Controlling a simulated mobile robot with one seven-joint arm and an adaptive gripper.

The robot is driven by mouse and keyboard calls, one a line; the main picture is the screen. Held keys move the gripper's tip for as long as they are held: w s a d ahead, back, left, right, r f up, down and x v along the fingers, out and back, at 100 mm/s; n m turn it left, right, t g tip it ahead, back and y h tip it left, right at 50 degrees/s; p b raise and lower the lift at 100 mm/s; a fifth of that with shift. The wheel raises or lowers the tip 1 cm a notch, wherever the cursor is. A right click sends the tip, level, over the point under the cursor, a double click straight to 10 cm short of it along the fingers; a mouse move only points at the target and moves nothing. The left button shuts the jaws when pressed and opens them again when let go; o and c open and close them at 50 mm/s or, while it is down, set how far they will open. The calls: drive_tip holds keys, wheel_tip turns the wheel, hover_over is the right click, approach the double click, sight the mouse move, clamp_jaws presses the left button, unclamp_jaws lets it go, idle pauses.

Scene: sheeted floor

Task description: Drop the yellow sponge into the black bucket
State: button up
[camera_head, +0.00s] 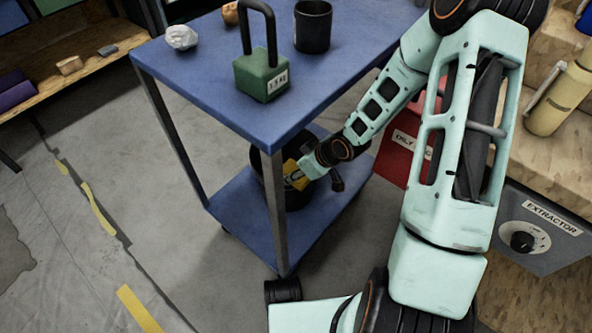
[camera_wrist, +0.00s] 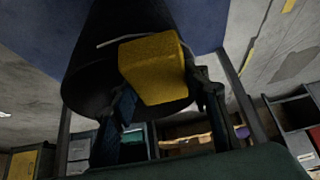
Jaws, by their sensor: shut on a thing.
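The yellow sponge (camera_wrist: 152,68) is a block held between the two dark fingers of my gripper (camera_wrist: 165,92) in the wrist view. It also shows in the head view (camera_head: 290,168), at the end of my arm. The black bucket (camera_head: 297,199) stands on the cart's lower shelf, partly hidden by a cart leg and my gripper. In the wrist view the bucket (camera_wrist: 88,75) lies behind the sponge, with its opening facing the camera and a thin wire handle. The sponge overlaps the opening; I cannot tell how far inside it is.
The blue cart's top shelf (camera_head: 190,75) overhangs the bucket. It bears a green weight (camera_head: 262,74), a black cup (camera_head: 312,27) and a crumpled pale lump (camera_head: 181,37). A grey cart leg (camera_head: 276,215) stands close to my gripper. A red box (camera_head: 405,150) is at the right.

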drive_tip(key=o, duration=1.1)
drive_tip(key=shift+r, duration=0.2)
drive_tip(key=p+v, duration=0.8)
drive_tip(key=v, duration=0.4)
drive_tip(key=shift+r, duration=0.25)
drive_tip(key=shift+d, duration=0.1)
